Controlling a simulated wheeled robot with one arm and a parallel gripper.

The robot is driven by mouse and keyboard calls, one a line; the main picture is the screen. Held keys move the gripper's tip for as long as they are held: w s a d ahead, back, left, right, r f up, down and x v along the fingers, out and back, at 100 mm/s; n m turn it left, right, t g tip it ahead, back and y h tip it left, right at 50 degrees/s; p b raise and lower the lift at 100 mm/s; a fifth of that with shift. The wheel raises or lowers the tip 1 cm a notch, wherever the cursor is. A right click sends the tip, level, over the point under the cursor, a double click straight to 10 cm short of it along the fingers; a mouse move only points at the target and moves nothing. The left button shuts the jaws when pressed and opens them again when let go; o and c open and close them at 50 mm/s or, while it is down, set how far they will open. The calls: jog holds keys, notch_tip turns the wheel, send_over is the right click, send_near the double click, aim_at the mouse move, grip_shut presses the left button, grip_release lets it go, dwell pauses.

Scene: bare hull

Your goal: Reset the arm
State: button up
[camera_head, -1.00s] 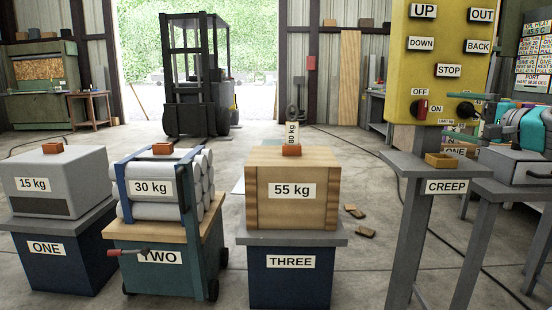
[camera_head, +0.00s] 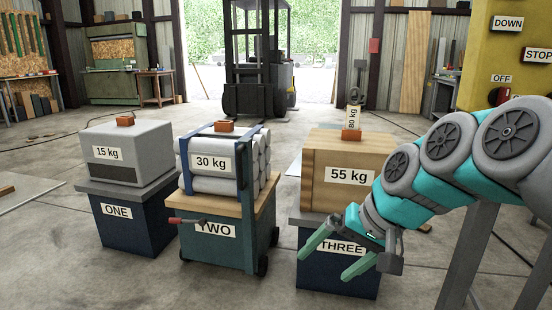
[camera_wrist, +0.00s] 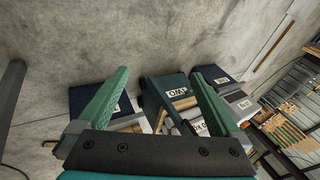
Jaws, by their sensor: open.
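My arm reaches in from the right in the head view, bent down toward the front of the stand labelled THREE. My gripper (camera_head: 338,252) is open, with its two green fingers spread and nothing between them. It hangs in front of stand THREE (camera_head: 311,273) and hides part of it. In the wrist view my gripper (camera_wrist: 150,95) also shows open, its fingers wide apart, with the stands beyond and below. I cannot tell from the picture how far the fingers are from the stand.
A grey 15 kg case (camera_head: 125,153) sits on stand ONE, a 30 kg bundle of cylinders (camera_head: 225,186) on cart TWO, a 55 kg wooden crate (camera_head: 349,150) on THREE. A yellow control panel (camera_head: 507,74) stands at the right. A forklift (camera_head: 258,70) is behind. Floor in front is open.

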jog(key=s+d+f+n+g+h, duration=0.1)
jog(key=s+d+f+g+h, duration=0.1)
jog(key=s+f, duration=0.6)
jog(key=s+d+f+n+g+h, duration=0.1)
jog(key=s+d+f+g+h, duration=0.2)
jog(key=s+f, duration=0.5)
jog(key=s, duration=0.6)
jog(key=shift+d+f, duration=0.25)
jog(key=shift+f, duration=0.1)
